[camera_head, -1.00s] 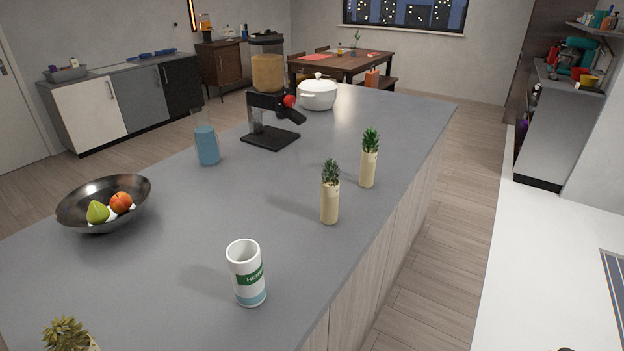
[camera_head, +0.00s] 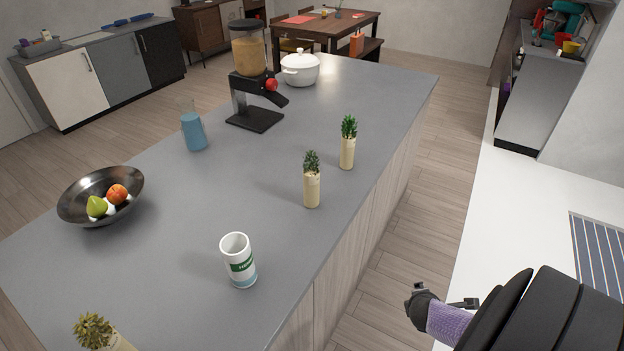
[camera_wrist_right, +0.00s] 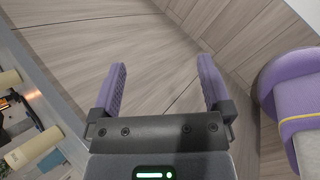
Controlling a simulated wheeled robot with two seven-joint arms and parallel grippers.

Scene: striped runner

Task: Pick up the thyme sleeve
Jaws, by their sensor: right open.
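Three cream sleeves with green herbs stand or show on the grey island: one at the right edge (camera_head: 347,152), one nearer (camera_head: 312,187), and one cut off at the bottom left (camera_head: 110,338). I cannot read which is thyme. A white cup with a green label (camera_head: 239,262) stands upright near the island's front right edge. My right gripper (camera_head: 440,298) is over the aisle, right of the island and apart from all sleeves. In the right wrist view its two purple fingers (camera_wrist_right: 162,64) are spread and empty. My left gripper is out of view.
The grey island (camera_head: 180,255) also holds a metal bowl (camera_head: 72,205) with fruit, a blue-filled container (camera_head: 194,132), a black dispenser (camera_head: 255,120) and a white pot (camera_head: 300,70). A white counter (camera_head: 510,240) runs along the right. Wooden floor lies between.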

